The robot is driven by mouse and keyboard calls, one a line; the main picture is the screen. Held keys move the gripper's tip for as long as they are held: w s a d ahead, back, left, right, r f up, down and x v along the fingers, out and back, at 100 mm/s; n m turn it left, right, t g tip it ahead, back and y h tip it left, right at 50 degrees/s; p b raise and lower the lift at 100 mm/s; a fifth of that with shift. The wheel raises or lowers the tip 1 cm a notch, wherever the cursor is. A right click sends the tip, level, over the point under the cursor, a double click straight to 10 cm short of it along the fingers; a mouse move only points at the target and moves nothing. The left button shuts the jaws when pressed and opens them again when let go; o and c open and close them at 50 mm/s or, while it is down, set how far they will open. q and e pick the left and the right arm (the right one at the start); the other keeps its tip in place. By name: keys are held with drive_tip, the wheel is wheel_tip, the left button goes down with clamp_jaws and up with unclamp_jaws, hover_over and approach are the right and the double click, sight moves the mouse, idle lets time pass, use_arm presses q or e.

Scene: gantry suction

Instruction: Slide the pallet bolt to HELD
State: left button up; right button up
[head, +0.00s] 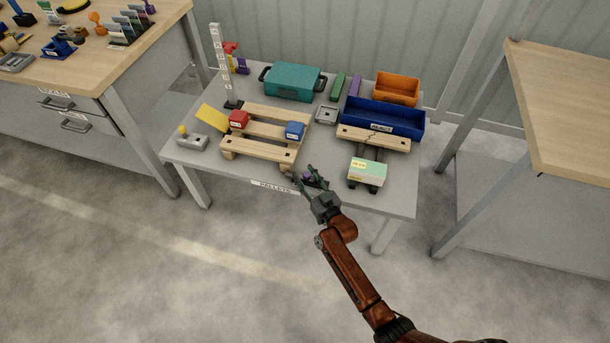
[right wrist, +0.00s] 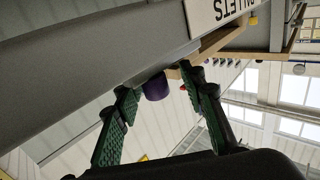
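A wooden pallet (head: 262,150) lies on the grey table, near its front edge. A purple knob (head: 308,176) shows at that edge between the fingers of my right gripper (head: 304,172). It looks like the bolt's knob, though the rest of the bolt and any HELD mark are hidden or unreadable. In the right wrist view, the purple knob (right wrist: 156,88) sits between the two spread green fingers of my right gripper (right wrist: 160,84). Gaps show beside the knob, so the fingers are open and not gripping it. My left gripper is not in view.
A PALLETS label (head: 275,187) is on the table's front edge. A green-and-white box (head: 367,171) stands right of the gripper. The floor in front is clear.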

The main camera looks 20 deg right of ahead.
drive_tip(key=shift+d, duration=0.1)
drive_tip(key=shift+s+f, duration=0.1)
drive_tip(key=shift+s, duration=0.5)
drive_tip(key=s+d, duration=0.1)
drive_tip(key=s, duration=0.9)
drive_tip(key=shift+s, duration=0.4)
drive_tip(key=shift+d, duration=0.15)
